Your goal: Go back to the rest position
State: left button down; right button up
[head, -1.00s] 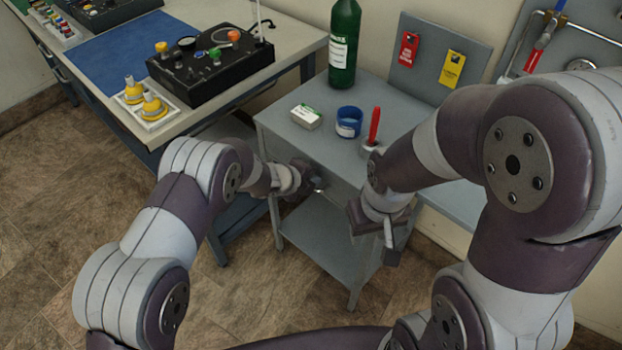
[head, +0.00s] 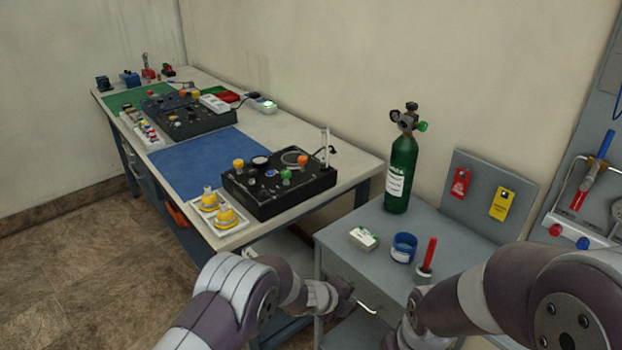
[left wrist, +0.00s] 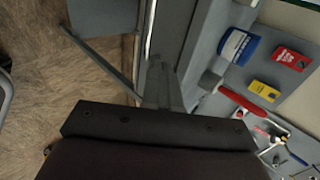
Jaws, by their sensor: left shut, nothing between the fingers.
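My left gripper (head: 345,301) is in front of the small grey cabinet, by the drawer front and its handle (head: 367,305). It is shut with nothing between its fingers. In the left wrist view the closed fingers (left wrist: 160,85) point at the grey cabinet side. My right arm comes in from the lower right, in front of the cabinet; its gripper is below the picture edge.
The grey cabinet top (head: 375,222) holds a green oxygen cylinder (head: 401,170), a white box (head: 363,239), a blue roll (head: 404,247) and a red-handled tool (head: 428,255). A long workbench (head: 330,165) with a black trainer box (head: 278,183) stands left. Floor (head: 70,270) at left is clear.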

pick_arm(q)
jog(key=s+a+f+n+g+y, duration=0.15)
jog(key=s+a+n+y, duration=0.35)
jog(key=a+n, duration=0.55)
jog(key=s+a+r+n+g+y+p, duration=0.2)
jog(key=s+a+r+n+p, duration=0.2)
jog(key=s+a+r+n, duration=1.4)
jog(key=s+a, duration=0.1)
jog(key=a, duration=0.2)
jog(key=shift+s+r+g+y+p, duration=0.25)
jog(key=shift+r+g+y+p, duration=0.05)
jog(key=shift+r+g, duration=0.05)
